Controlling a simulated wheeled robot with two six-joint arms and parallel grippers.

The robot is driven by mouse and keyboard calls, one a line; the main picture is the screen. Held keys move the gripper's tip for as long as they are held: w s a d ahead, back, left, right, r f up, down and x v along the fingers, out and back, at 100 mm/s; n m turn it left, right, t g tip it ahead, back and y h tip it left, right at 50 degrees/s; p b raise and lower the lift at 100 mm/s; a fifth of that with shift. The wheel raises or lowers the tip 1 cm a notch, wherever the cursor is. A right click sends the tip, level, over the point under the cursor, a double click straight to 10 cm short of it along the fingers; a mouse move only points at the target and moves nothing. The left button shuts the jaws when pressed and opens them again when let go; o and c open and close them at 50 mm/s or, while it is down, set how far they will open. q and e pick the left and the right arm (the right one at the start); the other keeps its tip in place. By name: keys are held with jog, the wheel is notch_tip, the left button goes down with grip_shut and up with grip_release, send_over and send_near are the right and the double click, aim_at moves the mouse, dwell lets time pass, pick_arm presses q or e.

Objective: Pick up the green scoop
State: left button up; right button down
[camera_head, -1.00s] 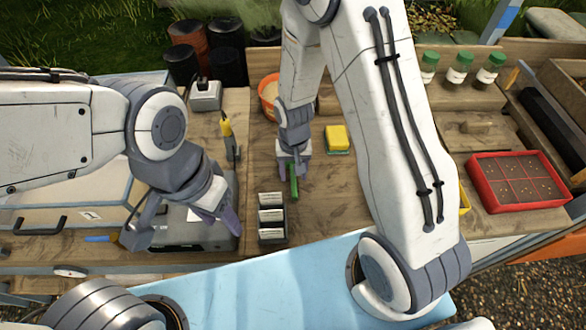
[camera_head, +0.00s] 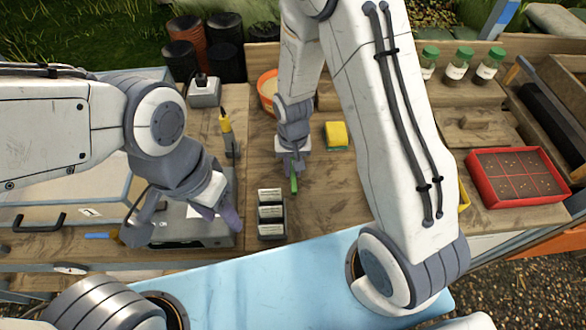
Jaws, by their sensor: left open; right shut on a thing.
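The green scoop (camera_head: 294,184) shows as a short green strip at the tip of my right gripper (camera_head: 291,168), over the wooden table behind the card holder. My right gripper is shut on it, and the jaws hide part of the scoop. I cannot tell whether the scoop touches the table. My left gripper (camera_head: 182,226) is open and empty over the grey device at the left, well apart from the scoop.
A black card holder (camera_head: 271,215) stands just in front of the scoop. A yellow sponge (camera_head: 336,134) lies to the right, and an orange pot (camera_head: 268,92) stands behind. A red seed tray (camera_head: 516,178) is far right. Bare wood lies right of the scoop.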

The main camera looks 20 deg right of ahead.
jog(key=r, duration=0.4)
jog(key=shift+s+d+b, duration=0.3)
jog(key=shift+s+b, duration=0.05)
jog(key=shift+b, duration=0.05)
jog(key=s+d+r+b, duration=0.2)
jog(key=s+d+r, duration=0.4)
jog(key=s, duration=0.2)
jog(key=shift+s+d+r, duration=0.15)
jog(key=shift+s, duration=0.2)
